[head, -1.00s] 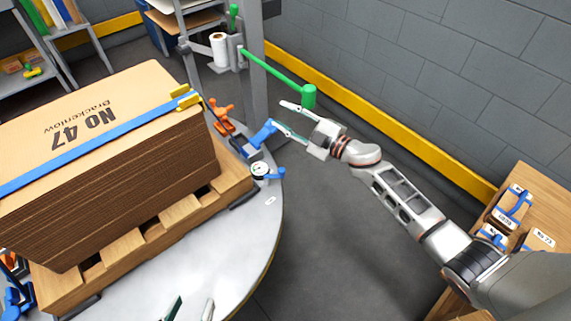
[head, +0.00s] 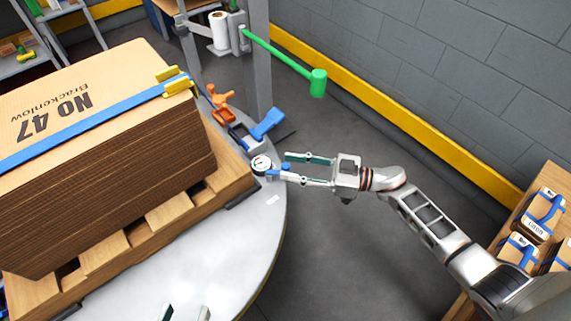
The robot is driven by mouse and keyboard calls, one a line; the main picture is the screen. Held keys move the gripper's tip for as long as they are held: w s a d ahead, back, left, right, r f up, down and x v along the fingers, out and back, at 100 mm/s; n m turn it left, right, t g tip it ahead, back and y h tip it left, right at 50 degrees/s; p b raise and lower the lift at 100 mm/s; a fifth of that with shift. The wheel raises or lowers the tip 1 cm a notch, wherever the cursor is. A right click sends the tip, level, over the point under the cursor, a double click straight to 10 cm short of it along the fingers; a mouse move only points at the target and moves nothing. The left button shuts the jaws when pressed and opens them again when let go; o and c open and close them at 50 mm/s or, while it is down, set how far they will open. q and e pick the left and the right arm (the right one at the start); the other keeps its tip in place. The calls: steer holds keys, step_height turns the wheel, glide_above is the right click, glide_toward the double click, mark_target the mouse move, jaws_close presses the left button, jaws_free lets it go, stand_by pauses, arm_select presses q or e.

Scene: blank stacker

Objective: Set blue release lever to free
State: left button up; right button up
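A small blue lever (head: 284,168) sticks out to the right of a round white gauge (head: 261,164) at the rim of the turntable. A larger blue lever (head: 267,123) slants up from a dark blue base just behind it. I cannot tell from labels which is the release lever. My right gripper (head: 289,167) is open, its fingers pointing left, with the lower finger overlapping the small lever's end; contact is unclear. My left gripper (head: 186,312) shows only as two separated fingertips at the bottom edge, open and empty.
A strapped cardboard stack (head: 110,150) on a wooden pallet (head: 140,232) covers much of the grey turntable (head: 225,265). An orange lever (head: 220,98) stands behind the blue ones. A green-ended arm (head: 317,82) reaches over from a post. Boxes (head: 541,215) lie at the right.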

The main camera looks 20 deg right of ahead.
steer(key=shift+x, duration=0.8)
arm_select(q)
steer(key=shift+d, duration=0.4)
arm_select(e)
steer(key=shift+w+a, duration=0.1)
steer(key=shift+a, duration=0.05)
steer(key=shift+c, duration=0.4)
